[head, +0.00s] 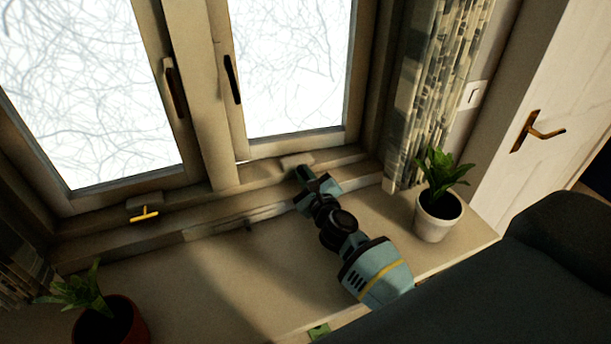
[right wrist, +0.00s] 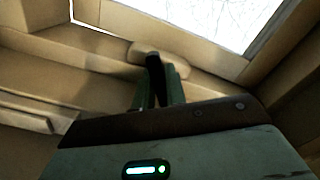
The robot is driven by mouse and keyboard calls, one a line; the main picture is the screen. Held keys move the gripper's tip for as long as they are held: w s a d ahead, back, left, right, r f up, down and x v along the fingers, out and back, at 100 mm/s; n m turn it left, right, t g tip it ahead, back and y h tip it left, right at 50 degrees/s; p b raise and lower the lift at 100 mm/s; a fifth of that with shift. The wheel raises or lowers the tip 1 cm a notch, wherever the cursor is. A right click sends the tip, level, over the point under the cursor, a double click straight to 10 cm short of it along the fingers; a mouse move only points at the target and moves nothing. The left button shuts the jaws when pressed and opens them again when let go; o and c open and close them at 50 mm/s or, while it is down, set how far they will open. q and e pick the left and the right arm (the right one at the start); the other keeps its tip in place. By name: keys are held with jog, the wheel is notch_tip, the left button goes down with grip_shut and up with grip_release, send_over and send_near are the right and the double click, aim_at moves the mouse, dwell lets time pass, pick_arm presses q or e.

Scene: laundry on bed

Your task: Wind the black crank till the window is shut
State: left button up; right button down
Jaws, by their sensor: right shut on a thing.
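The window's right sash (head: 250,148) shows a thin bright sliver at its lower left corner. The sliver also shows in the right wrist view beside the sash frame (right wrist: 190,32). A pale crank housing (head: 290,161) sits on the frame below this sash. My right gripper (head: 303,173) reaches it from the front right. In the right wrist view its green fingers (right wrist: 158,85) are shut on the black crank (right wrist: 153,62), whose upper end shows between them. The rest of the crank is hidden by the fingers. My left gripper is out of view.
A yellow crank (head: 144,213) is under the left sash (head: 90,90). A potted plant in a white pot (head: 437,220) stands right of my arm, and one in a red-brown pot (head: 125,325) at front left. A patterned curtain (head: 432,90) hangs at right.

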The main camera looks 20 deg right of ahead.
jog(key=m, duration=0.4)
jog(key=shift+m, duration=0.4)
jog(key=m, duration=0.4)
jog(key=shift+a+m, duration=0.1)
jog(key=shift+m, duration=0.2)
jog(key=m, duration=0.9)
jog(key=shift+m, duration=0.3)
jog(key=c, duration=1.4)
grip_release()
jog(key=shift+c, duration=0.2)
jog(key=shift+s, duration=0.1)
